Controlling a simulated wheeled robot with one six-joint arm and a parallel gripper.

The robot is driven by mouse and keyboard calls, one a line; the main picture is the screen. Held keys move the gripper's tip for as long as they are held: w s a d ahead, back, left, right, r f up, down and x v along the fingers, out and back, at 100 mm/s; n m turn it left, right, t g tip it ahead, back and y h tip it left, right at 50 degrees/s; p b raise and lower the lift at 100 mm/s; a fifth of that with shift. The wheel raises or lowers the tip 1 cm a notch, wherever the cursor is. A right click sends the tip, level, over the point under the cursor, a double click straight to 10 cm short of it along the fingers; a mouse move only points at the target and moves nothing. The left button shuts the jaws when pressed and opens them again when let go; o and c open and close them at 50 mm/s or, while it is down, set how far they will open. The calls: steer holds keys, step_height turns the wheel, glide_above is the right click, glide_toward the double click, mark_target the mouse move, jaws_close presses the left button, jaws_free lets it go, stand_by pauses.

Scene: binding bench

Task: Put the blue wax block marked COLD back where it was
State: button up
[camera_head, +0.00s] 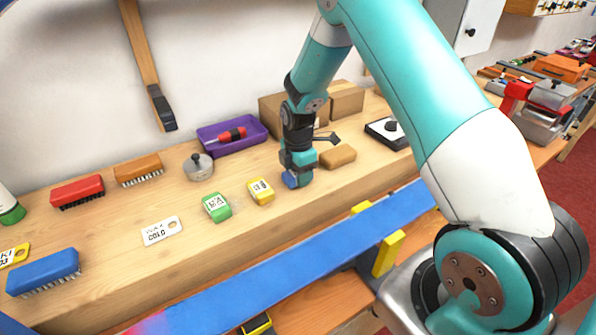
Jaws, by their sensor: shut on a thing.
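The blue wax block (290,180) shows only as a small blue patch at the tip of my gripper (297,177). My gripper points down and is shut on it, low over the bench; I cannot tell whether the block touches the wood. Its marking is hidden. A white tag reading WAX COLD (162,231) lies on the bench to the left. Between the tag and my gripper are a green block (216,207) and a yellow block (261,191), each with a white label too small to read surely.
A tan block (338,157) lies right of my gripper. Behind are a purple tray (213,131) with a red-handled tool, a grey weight (198,168) and cardboard boxes (347,99). Red (77,190), orange (138,169) and blue (43,271) brushes stand left. A blue ski (300,262) runs along the front.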

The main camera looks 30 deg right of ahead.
steer(key=shift+f, duration=0.1)
steer(key=o, duration=0.9)
step_height(320, 180, up, 12)
steer(key=b, duration=0.3)
steer(key=s+a+r+m, duration=0.2)
steer(key=s+a+r, duration=0.2)
steer(key=a+r, duration=0.15)
steer(key=s+a+r+m+y, duration=0.1)
steer(key=s+a+r+m, duration=0.1)
steer(key=s, duration=0.6)
steer(key=s+a+r+m+y, duration=0.1)
steer(key=s+a+m, duration=0.3)
steer(key=s+a, duration=0.3)
steer(key=s+a+r+m+y, duration=0.2)
steer(key=s+a+m, duration=0.1)
steer(key=s, duration=0.6)
steer(key=shift+s+a+r, duration=0.2)
steer(key=shift+a, duration=0.15)
steer(key=shift+s+a+r, duration=0.15)
steer(key=shift+a, duration=0.2)
